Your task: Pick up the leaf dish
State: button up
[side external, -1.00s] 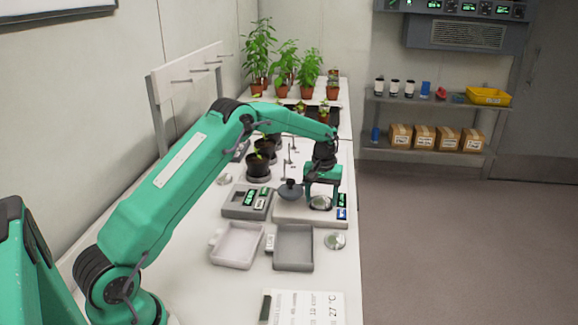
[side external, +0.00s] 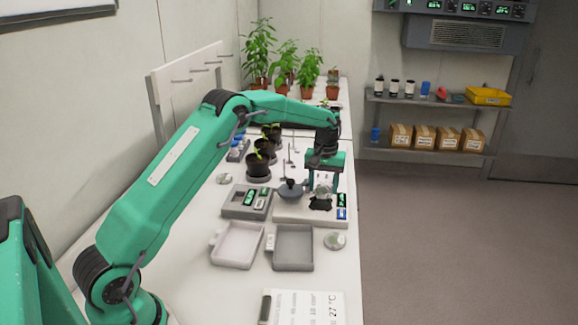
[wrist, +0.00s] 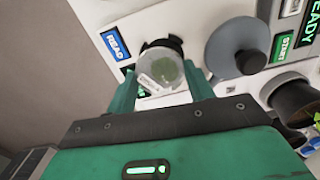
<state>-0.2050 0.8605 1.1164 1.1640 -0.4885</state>
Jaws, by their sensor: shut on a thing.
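The leaf dish (wrist: 150,80) is a small clear round dish with a green leaf piece and a white label. In the wrist view it sits between the two green fingers of my gripper (wrist: 161,74). In the side view my gripper (side external: 322,188) is shut on the dish and holds it a little above the pale instrument (side external: 288,214). A dark round seat (side external: 320,204) shows on the instrument below the fingers. The dish is small and partly hidden by the fingers in the side view.
A grey round lid with a knob (side external: 291,191) stands just left of my gripper. Another clear dish (side external: 335,241) lies near the bench's right edge. A white tray (side external: 237,246) and a grey tray (side external: 294,248) lie in front. Potted seedlings (side external: 258,162) stand behind left.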

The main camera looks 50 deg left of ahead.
jog(key=s+d+r, duration=0.3)
jog(key=d+r, duration=0.3)
jog(key=d, duration=0.4)
jog(key=shift+s+r, duration=0.15)
jog(key=shift+s, duration=0.05)
dwell(0.3)
jog(key=s+f+n, duration=0.2)
jog(key=s+n, duration=1)
jog(key=s, duration=1.4)
send_over(239, 247)
notch_tip(239, 247, down, 7)
jog(key=shift+f, duration=2.2)
jog(key=shift+f, duration=0.15)
